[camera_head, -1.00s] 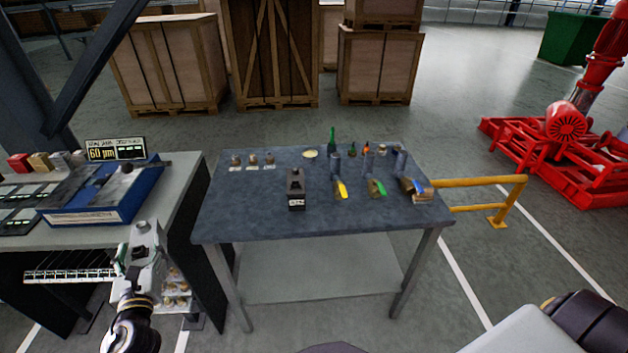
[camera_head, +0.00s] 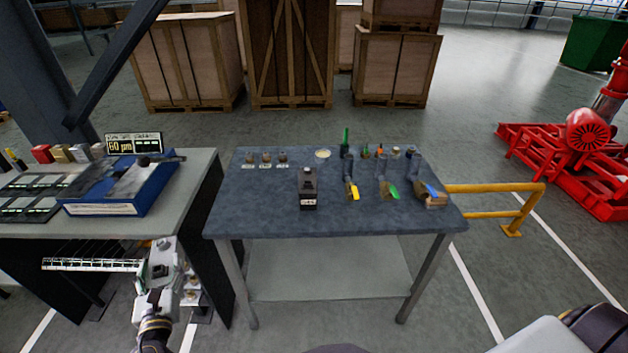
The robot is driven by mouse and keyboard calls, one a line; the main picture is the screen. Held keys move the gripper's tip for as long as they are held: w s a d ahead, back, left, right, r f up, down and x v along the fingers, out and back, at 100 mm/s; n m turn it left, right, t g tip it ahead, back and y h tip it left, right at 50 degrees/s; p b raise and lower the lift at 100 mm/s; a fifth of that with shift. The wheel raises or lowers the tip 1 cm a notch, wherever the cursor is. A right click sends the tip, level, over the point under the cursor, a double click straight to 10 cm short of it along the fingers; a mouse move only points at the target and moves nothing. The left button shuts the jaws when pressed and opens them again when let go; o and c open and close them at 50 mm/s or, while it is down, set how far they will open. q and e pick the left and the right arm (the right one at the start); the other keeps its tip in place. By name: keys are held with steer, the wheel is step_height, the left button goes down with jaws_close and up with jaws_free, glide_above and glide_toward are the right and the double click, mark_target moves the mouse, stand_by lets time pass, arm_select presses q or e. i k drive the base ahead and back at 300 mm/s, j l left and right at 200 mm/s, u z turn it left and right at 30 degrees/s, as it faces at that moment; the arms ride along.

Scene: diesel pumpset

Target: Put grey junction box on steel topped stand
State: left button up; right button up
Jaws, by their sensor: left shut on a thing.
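My left gripper (camera_head: 160,276) is low at the left, in front of the gap between two tables. It is shut on a small light grey boxy thing, which looks like the grey junction box (camera_head: 164,252); the gripper hides part of it. A table with a blue-grey top and metal legs stands to the right and looks like the steel topped stand (camera_head: 265,215). The held box is left of its front left corner and apart from it. My right gripper is out of view.
On the blue-grey top are a dark block (camera_head: 308,190), several small pieces, a green bottle (camera_head: 346,138) and colour-handled tools at the right. Its front left is bare. A left table (camera_head: 195,185) bears a blue case (camera_head: 130,190). A yellow rail (camera_head: 490,188) stands right.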

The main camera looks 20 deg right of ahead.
mark_target(281, 205)
steer(key=l+u, duration=0.2)
steer(key=l, duration=0.25)
steer(key=k+l+u, duration=0.2)
steer(key=l, duration=0.2)
steer(key=l+u, duration=0.2)
steer(key=l, duration=0.2)
